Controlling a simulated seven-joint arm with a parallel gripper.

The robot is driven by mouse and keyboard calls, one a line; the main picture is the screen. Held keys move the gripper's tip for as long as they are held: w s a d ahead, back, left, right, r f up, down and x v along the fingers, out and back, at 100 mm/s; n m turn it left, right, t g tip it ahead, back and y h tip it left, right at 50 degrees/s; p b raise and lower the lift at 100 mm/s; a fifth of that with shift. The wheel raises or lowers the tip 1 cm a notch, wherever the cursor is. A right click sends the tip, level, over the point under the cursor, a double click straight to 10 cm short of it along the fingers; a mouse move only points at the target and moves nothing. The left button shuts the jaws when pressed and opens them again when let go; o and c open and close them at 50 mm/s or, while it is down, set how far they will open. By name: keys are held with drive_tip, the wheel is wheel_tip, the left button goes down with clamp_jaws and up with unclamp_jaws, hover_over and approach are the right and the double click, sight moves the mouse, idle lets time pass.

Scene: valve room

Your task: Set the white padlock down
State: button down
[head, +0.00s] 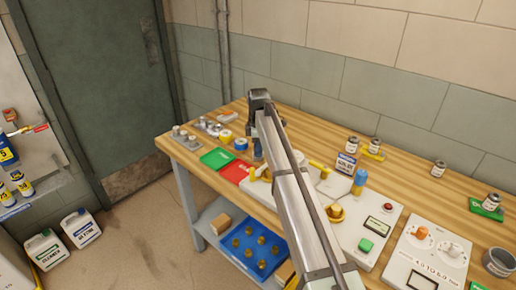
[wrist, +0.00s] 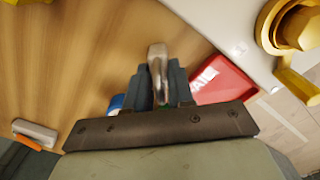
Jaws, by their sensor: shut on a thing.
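My gripper (wrist: 160,82) is shut on a pale, metallic-looking thing, likely the white padlock (wrist: 157,62), whose upper part shows between the two dark fingers in the wrist view. The rest of it is hidden by the fingers. In the head view, my gripper (head: 258,152) points down over the left part of the wooden bench (head: 290,116), partly hidden by my arm. I cannot make out the held thing there, nor tell whether it touches the wood.
A red card (head: 234,173) and a green card (head: 216,158) lie along the front edge. A blue roll (head: 241,144) and yellow roll (head: 225,135) stand close left. A white panel (head: 350,232) with yellow fittings is to the right. Bare wood lies behind the gripper.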

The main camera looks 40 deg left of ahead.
drive_tip(key=c, duration=1)
unclamp_jaws()
wheel_tip(320, 180, up, 12)
drive_tip(key=shift+r, duration=0.15)
